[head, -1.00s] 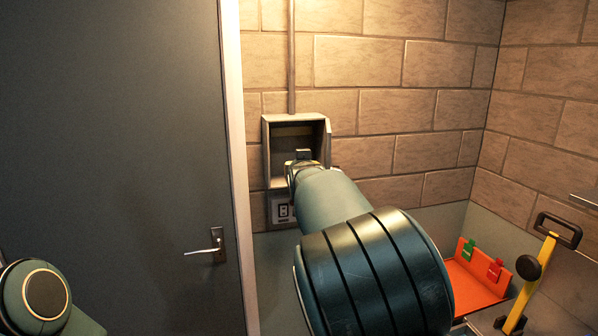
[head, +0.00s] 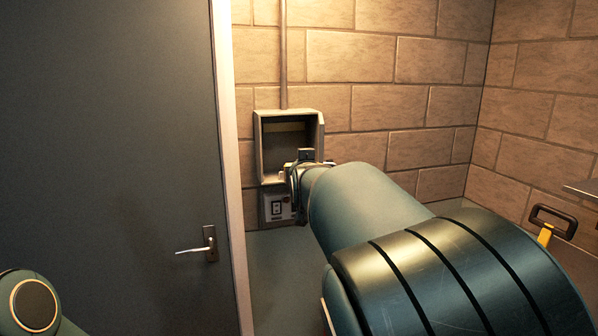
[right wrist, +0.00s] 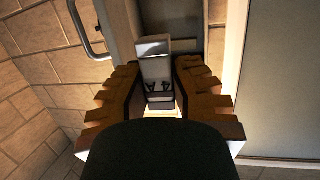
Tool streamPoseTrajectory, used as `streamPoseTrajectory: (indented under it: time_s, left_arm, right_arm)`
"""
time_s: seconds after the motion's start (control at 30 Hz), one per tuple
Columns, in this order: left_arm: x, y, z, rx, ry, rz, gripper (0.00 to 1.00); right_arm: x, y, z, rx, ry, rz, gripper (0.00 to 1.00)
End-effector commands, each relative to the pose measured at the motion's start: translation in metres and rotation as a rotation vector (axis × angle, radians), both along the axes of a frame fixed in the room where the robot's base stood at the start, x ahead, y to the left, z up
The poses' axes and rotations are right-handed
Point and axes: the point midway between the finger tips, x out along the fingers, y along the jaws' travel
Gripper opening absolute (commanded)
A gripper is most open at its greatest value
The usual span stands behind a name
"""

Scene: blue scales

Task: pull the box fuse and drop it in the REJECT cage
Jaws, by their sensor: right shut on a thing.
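The open grey fuse box (head: 258,148) hangs on the brick wall, right of the door, with a dark interior. My right gripper (head: 303,172) is at its lower right edge in the head view, mostly hidden by my own arm. In the right wrist view my right gripper (right wrist: 160,95) is shut on a pale grey block, the fuse (right wrist: 153,58), between its brown toothed fingers. I cannot tell whether the fuse is wholly clear of the box. My left gripper is out of view. No REJECT cage can be made out.
A switch plate (head: 277,207) sits below the box. A dark door (head: 120,130) with a lever handle (head: 200,246) stands at the left. A black handle on a yellow post (head: 553,222) and a shelf edge (head: 582,188) are at the right. My arm covers the lower middle.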

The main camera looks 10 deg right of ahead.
Motion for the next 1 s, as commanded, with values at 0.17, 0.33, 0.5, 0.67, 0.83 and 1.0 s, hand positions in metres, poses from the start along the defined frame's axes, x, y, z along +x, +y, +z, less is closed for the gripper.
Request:
streamPoseTrajectory:
  time_s: [0.17,0.33,0.5,0.67,0.83,1.0]
  left_arm:
    - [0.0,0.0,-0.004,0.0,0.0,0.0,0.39]
    - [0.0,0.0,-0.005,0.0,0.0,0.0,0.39]
    - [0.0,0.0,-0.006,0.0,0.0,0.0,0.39]
    - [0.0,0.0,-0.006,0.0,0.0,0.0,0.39]
    - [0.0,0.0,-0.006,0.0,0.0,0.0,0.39]
    - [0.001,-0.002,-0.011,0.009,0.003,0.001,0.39]
  right_arm:
    - [-0.013,-0.002,-0.001,0.003,0.0,0.001,0.0]
    - [-0.025,-0.003,0.0,0.001,-0.001,0.001,0.0]
    - [-0.035,-0.005,0.0,0.001,-0.001,0.001,0.0]
    - [-0.038,-0.006,0.0,0.001,-0.001,0.0,0.0]
    - [-0.037,-0.006,0.0,0.001,0.0,0.0,0.0]
    - [-0.037,-0.006,-0.001,0.001,0.0,0.0,0.0]
